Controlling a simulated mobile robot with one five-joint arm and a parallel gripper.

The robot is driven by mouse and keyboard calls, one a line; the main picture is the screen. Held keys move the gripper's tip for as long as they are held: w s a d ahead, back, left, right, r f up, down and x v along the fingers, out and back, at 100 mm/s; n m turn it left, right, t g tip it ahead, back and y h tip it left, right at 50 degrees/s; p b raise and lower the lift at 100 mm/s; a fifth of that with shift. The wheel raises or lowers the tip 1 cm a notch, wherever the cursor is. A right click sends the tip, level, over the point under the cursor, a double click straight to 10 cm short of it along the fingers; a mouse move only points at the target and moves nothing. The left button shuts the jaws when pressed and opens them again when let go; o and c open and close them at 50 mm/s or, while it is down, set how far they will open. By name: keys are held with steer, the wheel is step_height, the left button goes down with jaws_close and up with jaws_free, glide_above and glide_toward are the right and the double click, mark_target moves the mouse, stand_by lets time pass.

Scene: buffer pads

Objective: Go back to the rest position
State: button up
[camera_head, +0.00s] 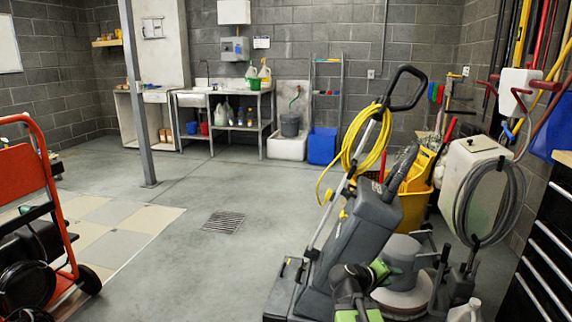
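No buffer pad can be made out clearly in this view.
A grey floor machine (357,232) with a yellow cord and a yellow mop bucket (413,200) crowd the right. A dark drawer cabinet (548,248) stands at the right edge, a red hand truck (25,180) at the left. The middle floor around the drain (223,222) is clear.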

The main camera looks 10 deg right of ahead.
steer(key=s+a+f+g+y, duration=0.2)
steer(key=a+f+y, duration=0.2)
steer(key=a, duration=0.5)
steer(key=s+a+f+m+g+y, duration=0.1)
steer(key=s+a+f+y, duration=0.25)
steer(key=a, duration=0.55)
steer(key=s+a+f+g+y, duration=0.2)
steer(key=a+f+y, duration=0.2)
steer(key=a, duration=0.5)
step_height(320, 180, up, 38)
steer(key=p, duration=3.9)
steer(key=shift+s+r, duration=0.15)
steer(key=shift+s, duration=0.1)
steer(key=shift+d, duration=0.1)
